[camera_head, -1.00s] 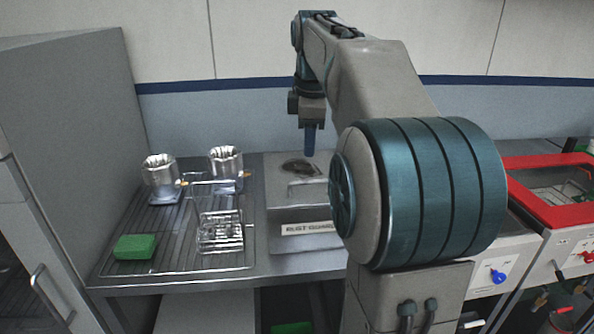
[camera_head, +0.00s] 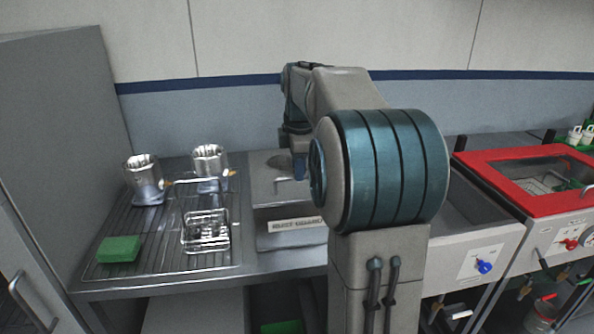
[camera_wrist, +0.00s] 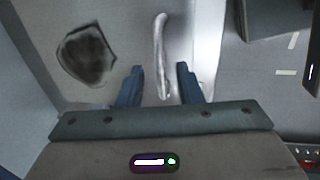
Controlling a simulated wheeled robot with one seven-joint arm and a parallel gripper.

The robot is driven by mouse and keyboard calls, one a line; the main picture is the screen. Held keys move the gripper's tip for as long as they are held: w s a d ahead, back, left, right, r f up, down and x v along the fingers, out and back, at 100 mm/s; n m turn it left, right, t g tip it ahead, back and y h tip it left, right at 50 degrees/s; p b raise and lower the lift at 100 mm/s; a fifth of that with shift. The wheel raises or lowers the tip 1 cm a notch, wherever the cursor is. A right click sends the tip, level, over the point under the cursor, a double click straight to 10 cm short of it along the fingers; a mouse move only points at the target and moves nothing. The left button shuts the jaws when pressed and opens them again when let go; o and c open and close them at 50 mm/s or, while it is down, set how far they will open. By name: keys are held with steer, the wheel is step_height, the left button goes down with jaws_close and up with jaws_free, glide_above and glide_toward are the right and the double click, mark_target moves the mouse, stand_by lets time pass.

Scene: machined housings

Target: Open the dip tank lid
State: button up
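The dip tank (camera_head: 290,240) is a grey metal box with a white label on its front. It stands on the bench, partly hidden behind my arm. Its lid (camera_head: 262,190) is down, with a dark patch on top. The lid's bar handle (camera_wrist: 160,55) shows in the wrist view, the dark patch (camera_wrist: 85,55) to its left. My gripper (camera_wrist: 160,85) is open, with its two blue fingers on either side of the handle's near end and gaps on both sides. In the head view my gripper (camera_head: 299,168) is low over the lid, partly hidden by my arm.
Left of the tank is a wire drain rack (camera_head: 160,262) with two shiny metal housings (camera_head: 144,180) (camera_head: 209,165), a wire basket (camera_head: 207,232) and a green block (camera_head: 118,249). To the right are an open grey basin (camera_head: 470,215) and a red-rimmed tank (camera_head: 525,205).

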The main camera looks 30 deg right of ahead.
steer(key=shift+w+f, duration=0.1)
steer(key=shift+f, duration=0.65)
jaws_close()
steer(key=shift+r, duration=0.15)
